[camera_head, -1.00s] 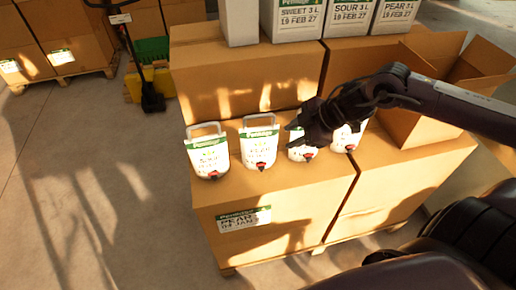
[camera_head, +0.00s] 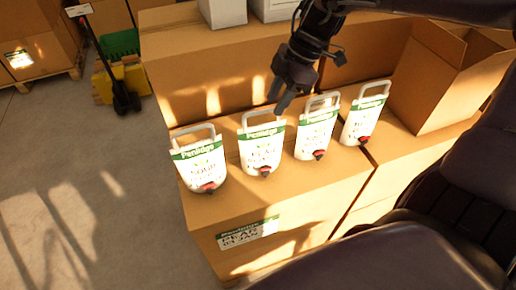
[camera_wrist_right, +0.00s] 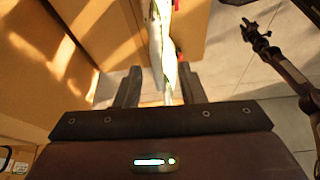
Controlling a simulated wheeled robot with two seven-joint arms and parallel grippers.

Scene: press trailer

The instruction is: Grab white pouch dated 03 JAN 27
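Several white pouches with green bands, grey handles and red taps stand in a row on a cardboard box: a far-left pouch (camera_head: 200,165), a second pouch (camera_head: 262,146), a third pouch (camera_head: 316,132) and a far-right pouch (camera_head: 364,120). Their small print is too blurred to read a date. My right gripper (camera_head: 280,106) points down just behind and above the second pouch's handle. In the right wrist view its fingers (camera_wrist_right: 160,92) are apart, with a pouch (camera_wrist_right: 165,45) seen edge-on between and beyond them. My left gripper (camera_wrist_right: 256,32) seems to show small at the upper right there.
The supporting box (camera_head: 290,190) carries a label reading PEAR and JAN. A taller box (camera_head: 205,70) stands behind the row. An open carton (camera_head: 435,80) stands at the right. A pallet jack (camera_head: 122,95) stands on the floor at the left, where floor is clear.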

